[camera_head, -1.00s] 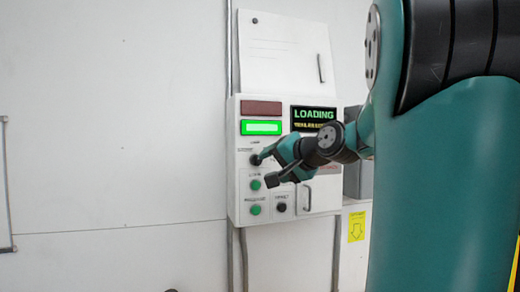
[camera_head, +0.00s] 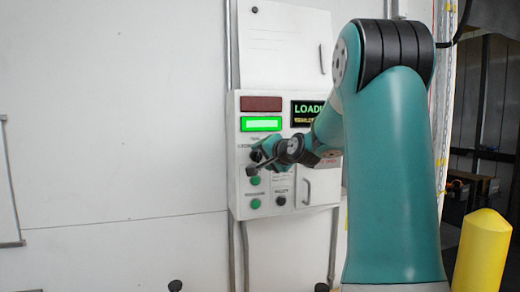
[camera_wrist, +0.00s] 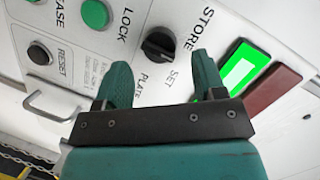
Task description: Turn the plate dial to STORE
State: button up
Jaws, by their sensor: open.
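The plate dial (camera_wrist: 159,43) is a black round knob on the white control panel, between the labels STORE and SET, with PLATE printed below it in the wrist view. In the head view the dial (camera_head: 256,155) is partly covered by my gripper. My gripper (camera_wrist: 162,75) is open and empty in the wrist view, with its two teal fingers spread. The dial shows just beyond the gap between the fingertips, apart from both as far as I can see. In the head view my gripper (camera_head: 257,164) is in front of the panel's left part.
The panel (camera_head: 236,205) carries a lit green indicator (camera_head: 261,124), a dark red one (camera_head: 261,104), a LOADING display (camera_head: 305,112), green buttons (camera_wrist: 95,14), a black RESET button (camera_wrist: 39,53) and a handle (camera_wrist: 48,105). A yellow post (camera_head: 480,255) stands at right.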

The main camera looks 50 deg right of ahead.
aim_at(257, 157)
jog(key=shift+p+x, duration=0.35)
jog(key=shift+x, duration=1.05)
jog(key=c, duration=0.9)
